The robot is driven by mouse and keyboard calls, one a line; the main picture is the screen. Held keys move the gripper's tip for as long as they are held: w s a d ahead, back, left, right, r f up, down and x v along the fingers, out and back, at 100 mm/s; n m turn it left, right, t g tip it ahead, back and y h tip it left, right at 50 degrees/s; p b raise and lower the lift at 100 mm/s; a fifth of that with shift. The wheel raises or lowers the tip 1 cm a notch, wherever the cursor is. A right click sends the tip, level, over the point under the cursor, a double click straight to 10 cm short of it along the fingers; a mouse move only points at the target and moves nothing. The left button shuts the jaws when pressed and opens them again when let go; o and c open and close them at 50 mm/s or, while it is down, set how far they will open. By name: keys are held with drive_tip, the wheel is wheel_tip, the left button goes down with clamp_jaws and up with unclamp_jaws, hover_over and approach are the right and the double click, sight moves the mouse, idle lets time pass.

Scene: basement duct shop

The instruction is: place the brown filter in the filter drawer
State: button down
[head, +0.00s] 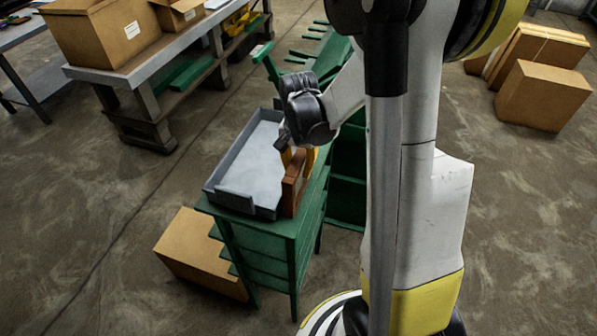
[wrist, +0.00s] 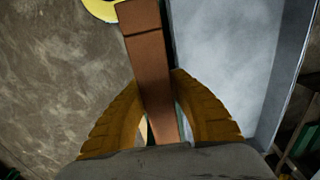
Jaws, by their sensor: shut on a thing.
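The brown filter (head: 291,186) is a narrow brown block seen edge-on. It is upright along the right side of the grey filter drawer (head: 232,170), over the green stand's top. I cannot tell whether it touches the stand or the drawer wall. My gripper (head: 298,158) is shut on the filter, with a yellow finger on each side. In the wrist view the filter (wrist: 148,55) runs between the fingers of my gripper (wrist: 155,88), and the drawer (wrist: 225,60) lies to its right. The drawer is an open, shallow tray, and its visible floor is bare.
The green stand (head: 265,237) carries the drawer. A cardboard box (head: 195,255) lies on the floor against its front left. A workbench with boxes (head: 105,35) stands at the back left. More boxes (head: 540,95) are at the right.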

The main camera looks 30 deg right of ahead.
sight(299, 157)
wheel_tip(299, 157, up, 4)
drive_tip(key=shift+f, duration=0.15)
drive_tip(key=s+d+r+p, duration=0.1)
drive_tip(key=s+d+r, duration=0.6)
drive_tip(key=s+d, duration=0.1)
drive_tip(key=shift+d, duration=0.35)
